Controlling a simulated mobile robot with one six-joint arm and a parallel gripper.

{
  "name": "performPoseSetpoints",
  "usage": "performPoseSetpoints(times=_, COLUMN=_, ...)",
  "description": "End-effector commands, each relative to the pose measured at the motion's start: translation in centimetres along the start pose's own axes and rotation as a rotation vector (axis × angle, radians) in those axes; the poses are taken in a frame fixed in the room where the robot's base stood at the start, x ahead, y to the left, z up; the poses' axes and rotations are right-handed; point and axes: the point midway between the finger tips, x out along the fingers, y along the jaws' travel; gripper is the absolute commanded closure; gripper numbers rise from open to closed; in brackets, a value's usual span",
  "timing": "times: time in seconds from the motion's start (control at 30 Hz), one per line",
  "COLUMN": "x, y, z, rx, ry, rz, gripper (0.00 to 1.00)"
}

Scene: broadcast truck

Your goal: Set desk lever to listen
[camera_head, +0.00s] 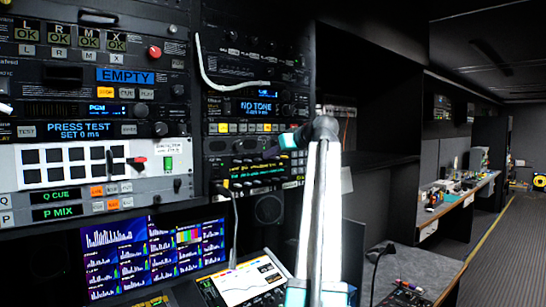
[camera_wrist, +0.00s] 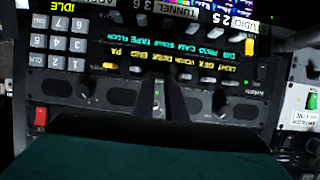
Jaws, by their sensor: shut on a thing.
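The intercom panel (camera_head: 262,171) with green and yellow text is in the rack, left of my arm. In the wrist view, the same panel (camera_wrist: 226,75) appears upside down, with yellow-green channel labels including DESK, VISION, GFX and LIGHT. My gripper (camera_wrist: 159,88) has its two dark fingers close together at the middle of the panel, just under the DESK label in the picture. It is shut on the desk lever, which is mostly hidden between the fingers, so its position cannot be read. In the head view my gripper (camera_head: 271,152) reaches left to the panel face.
A keypad (camera_wrist: 58,42) and small levers surround the fingers closely. A red switch (camera_wrist: 41,116) is at left and a green one (camera_wrist: 311,100) at right. Monitors (camera_head: 150,250) and a lit touchscreen (camera_head: 245,277) sit below the rack. The aisle floor (camera_head: 510,245) at right is clear.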

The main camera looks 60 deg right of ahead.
Motion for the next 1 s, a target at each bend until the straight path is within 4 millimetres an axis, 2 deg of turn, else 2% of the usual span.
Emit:
performPoseSetpoints(times=0.53, x=0.04, y=-0.09, z=-0.37, rx=0.001, ry=-0.065, rz=-0.001, gripper=1.0)
performPoseSetpoints(times=0.57, x=0.04, y=-0.08, z=-0.36, rx=0.001, ry=-0.065, rz=-0.001, gripper=0.83)
performPoseSetpoints(times=0.63, x=0.03, y=-0.08, z=-0.37, rx=0.001, ry=-0.064, rz=-0.001, gripper=0.71)
performPoseSetpoints(times=1.0, x=-0.15, y=0.06, z=-0.33, rx=0.001, ry=-0.064, rz=0.001, gripper=0.7)
